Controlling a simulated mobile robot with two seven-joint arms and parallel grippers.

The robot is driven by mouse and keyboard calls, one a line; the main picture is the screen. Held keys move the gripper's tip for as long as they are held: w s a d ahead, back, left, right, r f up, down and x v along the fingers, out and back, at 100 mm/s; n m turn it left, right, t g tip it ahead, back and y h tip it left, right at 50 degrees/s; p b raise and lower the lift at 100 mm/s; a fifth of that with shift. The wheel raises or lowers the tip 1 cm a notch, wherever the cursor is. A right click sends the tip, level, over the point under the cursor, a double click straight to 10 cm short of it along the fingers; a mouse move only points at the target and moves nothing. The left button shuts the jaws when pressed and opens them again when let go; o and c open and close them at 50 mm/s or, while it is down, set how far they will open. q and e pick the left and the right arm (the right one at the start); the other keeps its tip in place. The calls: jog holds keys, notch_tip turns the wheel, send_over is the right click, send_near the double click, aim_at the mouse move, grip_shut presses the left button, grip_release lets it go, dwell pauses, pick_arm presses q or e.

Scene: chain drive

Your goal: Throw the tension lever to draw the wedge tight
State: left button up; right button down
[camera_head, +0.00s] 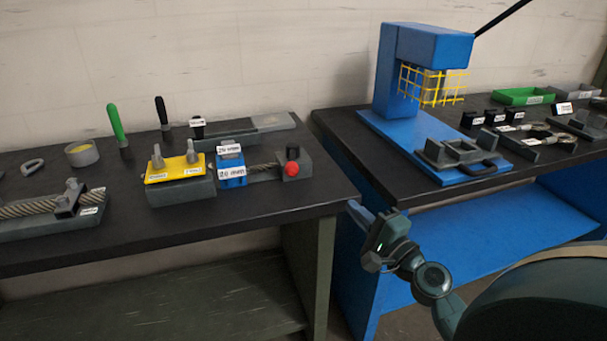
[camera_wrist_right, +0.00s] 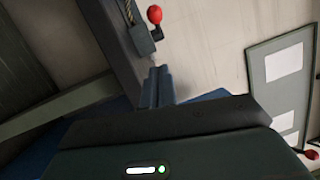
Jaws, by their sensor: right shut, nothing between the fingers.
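The tension lever shows as a red knob (camera_head: 292,169) on a dark grey block (camera_head: 296,156) at the right end of the left bench. A twisted rope (camera_head: 264,168) runs from this block to a blue labelled block (camera_head: 231,172). I cannot make out the wedge for certain. My right gripper (camera_head: 355,208) is shut and empty, beside the bench's right edge, apart from the knob and lower in the picture. In the right wrist view its closed fingers (camera_wrist_right: 160,70) point toward the red knob (camera_wrist_right: 154,14), with a gap between. My left gripper is not in view.
A yellow-topped fixture (camera_head: 174,170) stands left of the blue block. Green-handled (camera_head: 117,122) and black-handled tools stand behind. A blue press (camera_head: 425,45) with a yellow guard stands on the right bench (camera_head: 345,128). A narrow gap separates the benches.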

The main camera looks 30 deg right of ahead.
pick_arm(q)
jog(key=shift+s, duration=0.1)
pick_arm(e)
jog(key=shift+s, duration=0.15)
